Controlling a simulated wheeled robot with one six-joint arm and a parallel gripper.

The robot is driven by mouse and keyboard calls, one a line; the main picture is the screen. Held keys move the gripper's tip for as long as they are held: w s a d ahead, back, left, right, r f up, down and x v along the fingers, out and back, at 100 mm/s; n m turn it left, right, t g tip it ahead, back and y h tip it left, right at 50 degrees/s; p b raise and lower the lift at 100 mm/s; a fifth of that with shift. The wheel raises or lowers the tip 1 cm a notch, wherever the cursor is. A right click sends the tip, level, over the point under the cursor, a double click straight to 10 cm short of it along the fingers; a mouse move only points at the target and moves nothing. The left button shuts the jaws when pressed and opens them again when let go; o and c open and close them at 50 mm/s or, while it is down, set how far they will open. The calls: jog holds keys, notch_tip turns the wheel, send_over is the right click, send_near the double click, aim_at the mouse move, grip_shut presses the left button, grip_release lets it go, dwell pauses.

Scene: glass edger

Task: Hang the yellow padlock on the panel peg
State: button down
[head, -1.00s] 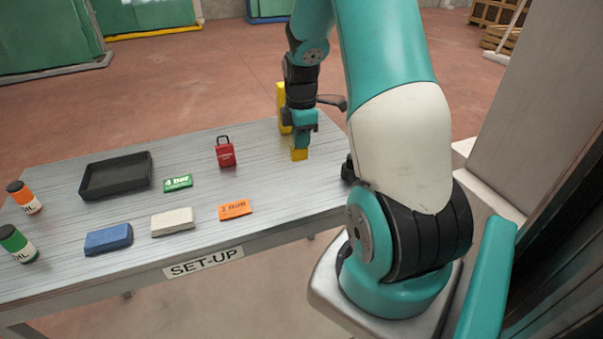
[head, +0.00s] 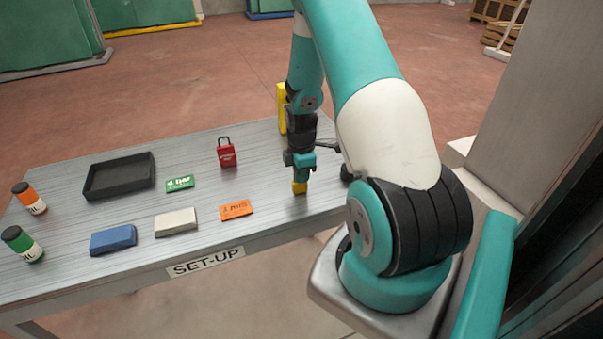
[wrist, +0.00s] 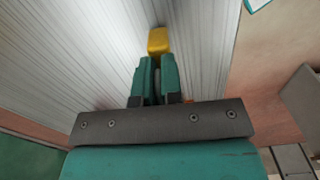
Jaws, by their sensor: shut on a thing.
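The yellow padlock (head: 299,188) shows as a small yellow block just below my gripper (head: 299,174), over the right end of the table. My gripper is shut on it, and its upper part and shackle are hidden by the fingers. In the wrist view the yellow padlock (wrist: 158,41) sticks out past the tips of my gripper (wrist: 156,68). I cannot tell whether it touches the table. No panel peg shows in these views.
A red padlock (head: 226,153) stands left of my gripper, and a tall yellow object (head: 282,105) stands behind it.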

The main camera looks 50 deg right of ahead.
jog(key=shift+f, duration=0.3)
jog(key=c, duration=1.3)
grip_release()
jog(key=shift+r, duration=0.1)
jog(key=shift+o, duration=0.2)
